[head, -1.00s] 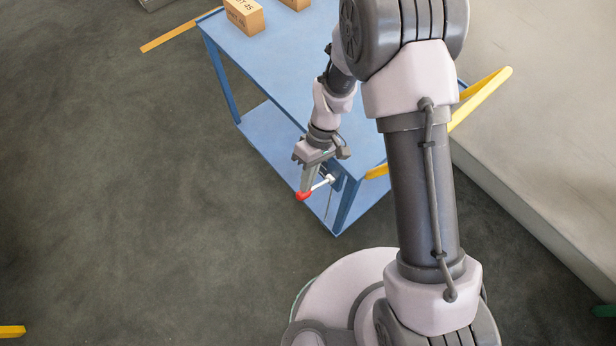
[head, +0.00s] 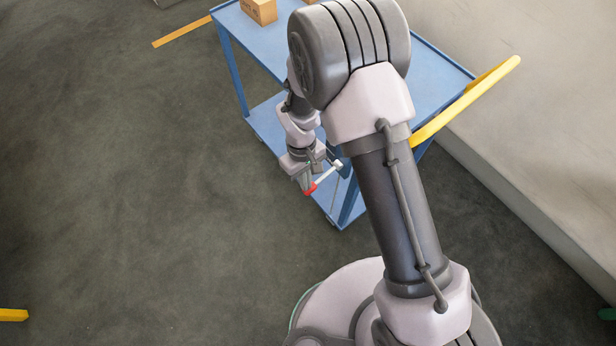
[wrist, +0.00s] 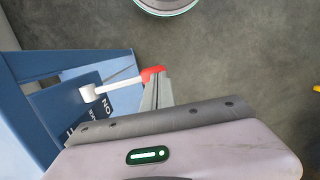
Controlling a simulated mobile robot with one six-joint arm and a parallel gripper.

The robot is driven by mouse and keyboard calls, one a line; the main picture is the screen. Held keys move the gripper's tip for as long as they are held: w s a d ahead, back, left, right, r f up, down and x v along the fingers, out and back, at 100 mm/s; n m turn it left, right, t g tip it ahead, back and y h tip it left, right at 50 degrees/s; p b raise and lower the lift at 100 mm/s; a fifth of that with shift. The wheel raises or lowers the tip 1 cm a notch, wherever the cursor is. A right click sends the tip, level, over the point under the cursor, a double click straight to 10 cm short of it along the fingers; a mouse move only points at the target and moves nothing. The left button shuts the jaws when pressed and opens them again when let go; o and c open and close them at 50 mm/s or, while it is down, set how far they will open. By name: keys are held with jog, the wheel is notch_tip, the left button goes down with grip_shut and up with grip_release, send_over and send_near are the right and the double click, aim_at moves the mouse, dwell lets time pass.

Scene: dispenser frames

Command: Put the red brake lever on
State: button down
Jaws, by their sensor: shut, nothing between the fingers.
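The brake lever is a white rod with a red tip (head: 310,189), mounted at the near end of the blue cart (head: 347,207). In the wrist view its white pivot (wrist: 88,93) sits on a dark blue panel, and the rod slants up to the right to the red tip (wrist: 152,71). My gripper (head: 306,184) is shut, with its fingertips right at the red tip. In the wrist view the shut fingers (wrist: 158,92) stand beside the tip and partly cover it. Whether they touch it, I cannot tell.
The panel carries white lettering (wrist: 108,103), rotated and partly hidden by the rod and gripper. A cardboard box (head: 262,10) stands on the cart top. A yellow bar (head: 466,101) sticks out on the right, near a raised pale slab (head: 540,130). Open floor lies left.

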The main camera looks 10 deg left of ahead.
notch_tip(320, 180, down, 3)
jog(key=shift+f+b, duration=0.2)
jog(key=shift+b, duration=0.45)
jog(key=shift+f+b, duration=0.4)
jog(key=shift+f, duration=0.55)
jog(key=shift+d, duration=0.1)
jog(key=shift+f, duration=0.2)
jog(key=shift+r, duration=0.1)
